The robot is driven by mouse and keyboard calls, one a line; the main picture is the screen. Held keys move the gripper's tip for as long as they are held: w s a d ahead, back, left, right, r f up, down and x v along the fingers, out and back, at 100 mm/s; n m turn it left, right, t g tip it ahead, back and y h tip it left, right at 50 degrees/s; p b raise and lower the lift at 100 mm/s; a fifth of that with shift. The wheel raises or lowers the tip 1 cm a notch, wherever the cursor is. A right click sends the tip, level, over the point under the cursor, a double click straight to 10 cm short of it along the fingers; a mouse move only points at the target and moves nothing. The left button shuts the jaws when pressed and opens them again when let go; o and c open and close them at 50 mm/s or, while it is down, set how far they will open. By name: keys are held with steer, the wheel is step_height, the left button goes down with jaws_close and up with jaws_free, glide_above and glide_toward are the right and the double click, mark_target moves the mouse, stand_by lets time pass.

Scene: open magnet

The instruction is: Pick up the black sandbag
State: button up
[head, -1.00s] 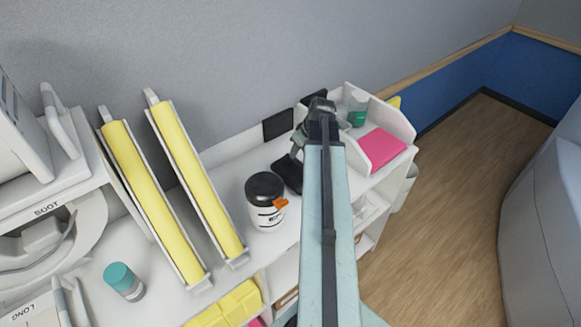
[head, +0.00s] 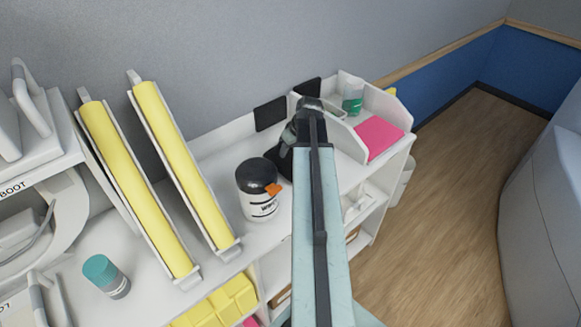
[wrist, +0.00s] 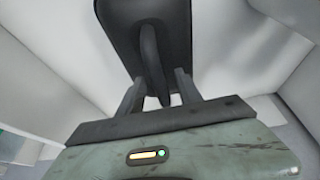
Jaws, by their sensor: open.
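The black sandbag (head: 284,164) lies on the white counter, to the right of the white jar with the black lid. My arm and gripper hide most of it in the head view. In the wrist view the sandbag (wrist: 172,22) fills the top middle as a dark slab with a narrow dark strap hanging toward me. My gripper (wrist: 158,86) is open, with one finger on each side of the strap's lower end. I cannot tell whether the fingers touch it. In the head view my gripper (head: 288,143) is over the sandbag.
The jar (head: 258,190) with an orange tag stands close on the left. A white organizer (head: 344,138) with a pink item (head: 379,138) and a green-labelled bottle (head: 352,97) is close on the right. Yellow rolls (head: 180,165) lean further left. The wall is behind.

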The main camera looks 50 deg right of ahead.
steer(key=shift+r, duration=0.1)
jaws_close()
stand_by(1.2)
